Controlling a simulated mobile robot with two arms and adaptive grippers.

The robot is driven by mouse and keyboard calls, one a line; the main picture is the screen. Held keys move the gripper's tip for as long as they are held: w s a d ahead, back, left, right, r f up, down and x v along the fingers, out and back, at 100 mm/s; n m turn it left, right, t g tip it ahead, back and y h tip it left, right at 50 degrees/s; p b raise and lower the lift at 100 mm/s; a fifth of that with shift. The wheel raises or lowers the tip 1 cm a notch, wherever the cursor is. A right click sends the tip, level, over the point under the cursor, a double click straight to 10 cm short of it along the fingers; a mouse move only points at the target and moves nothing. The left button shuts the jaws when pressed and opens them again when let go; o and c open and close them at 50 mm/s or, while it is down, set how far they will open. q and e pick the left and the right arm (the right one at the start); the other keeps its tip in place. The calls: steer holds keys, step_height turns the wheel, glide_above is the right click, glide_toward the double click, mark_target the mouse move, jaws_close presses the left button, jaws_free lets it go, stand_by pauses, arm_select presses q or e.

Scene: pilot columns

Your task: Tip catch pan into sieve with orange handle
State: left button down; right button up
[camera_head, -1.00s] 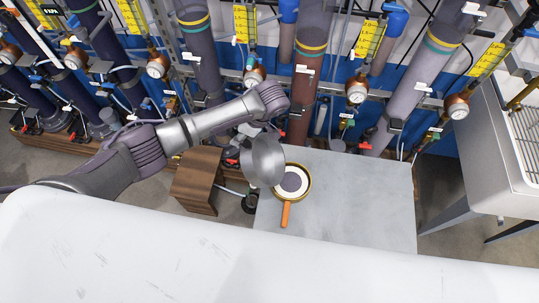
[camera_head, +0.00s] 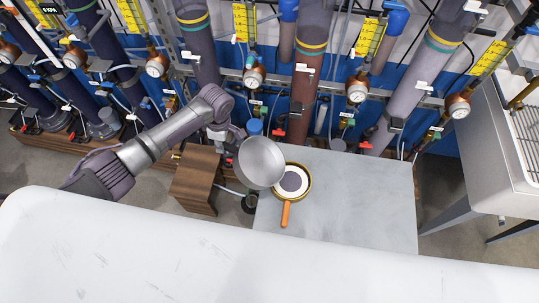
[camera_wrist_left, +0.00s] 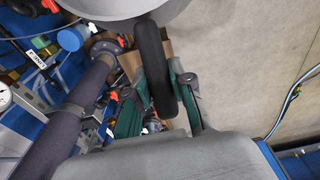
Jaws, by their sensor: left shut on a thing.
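The catch pan (camera_head: 261,163) is a round grey metal pan, tilted, just left of and partly over the sieve in the head view. My left gripper (camera_head: 226,135) is shut on its handle. In the left wrist view the dark handle (camera_wrist_left: 155,65) sits between the green-grey fingers of the left gripper (camera_wrist_left: 158,100), and the pan's underside (camera_wrist_left: 120,8) shows at the top edge. The sieve (camera_head: 304,193) has a brass rim and an orange handle (camera_head: 285,214) pointing to the front. It lies on the grey table, with pale and dark material inside. My right gripper is not in view.
The grey table (camera_head: 360,200) is clear to the right of the sieve. A wooden box (camera_head: 196,182) stands left of the table. Columns with gauges and valves (camera_head: 302,90) line the back.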

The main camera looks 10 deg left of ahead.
arm_select(q)
step_height(320, 180, down, 8)
steer(key=a+h+b, duration=0.3)
steer(key=h+b, duration=0.1)
steer(key=b, duration=0.2)
steer(key=shift+f+h+b, duration=0.2)
steer(key=shift+h+b, duration=0.15)
steer(key=shift+h, duration=0.05)
